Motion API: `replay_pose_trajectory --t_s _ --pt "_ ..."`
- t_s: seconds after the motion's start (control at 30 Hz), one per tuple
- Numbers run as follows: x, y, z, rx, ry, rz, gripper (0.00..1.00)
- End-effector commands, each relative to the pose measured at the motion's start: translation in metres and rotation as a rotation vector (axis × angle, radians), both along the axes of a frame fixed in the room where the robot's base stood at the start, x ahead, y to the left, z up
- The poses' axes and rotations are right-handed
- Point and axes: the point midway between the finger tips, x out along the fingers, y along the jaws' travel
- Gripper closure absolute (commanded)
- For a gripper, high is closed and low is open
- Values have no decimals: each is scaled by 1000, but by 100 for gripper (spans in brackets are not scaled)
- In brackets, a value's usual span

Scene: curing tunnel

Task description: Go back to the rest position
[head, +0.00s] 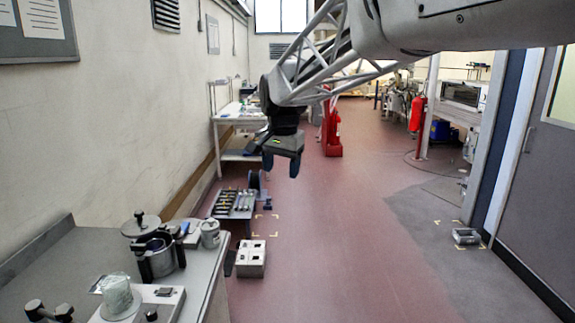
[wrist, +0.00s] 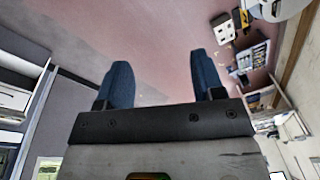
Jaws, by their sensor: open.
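My gripper (head: 281,163) hangs in the air at the upper middle of the head view, above the red floor, with its fingers pointing down. In the wrist view its two blue fingers (wrist: 163,85) stand well apart with nothing between them. It is open and empty, and it touches nothing. My arm comes in from the upper right of the head view.
A grey bench (head: 60,262) at lower left holds a pot (head: 156,257) and a glass vessel (head: 117,296). A low tool table (head: 235,204) and a grey box (head: 251,259) stand beyond it. A small device (head: 466,236) lies on the right floor. The middle floor is clear.

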Motion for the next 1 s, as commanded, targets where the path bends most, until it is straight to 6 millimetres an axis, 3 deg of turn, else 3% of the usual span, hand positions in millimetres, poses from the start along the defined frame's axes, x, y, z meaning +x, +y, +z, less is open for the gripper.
replay_pose_trajectory --t_s 0.2,0.5,1.0 --pt "-53 -46 -5 -10 -18 55 38" --pt "-126 -98 -21 -28 -42 133 38" --pt "-253 -164 -71 -69 -79 266 38"
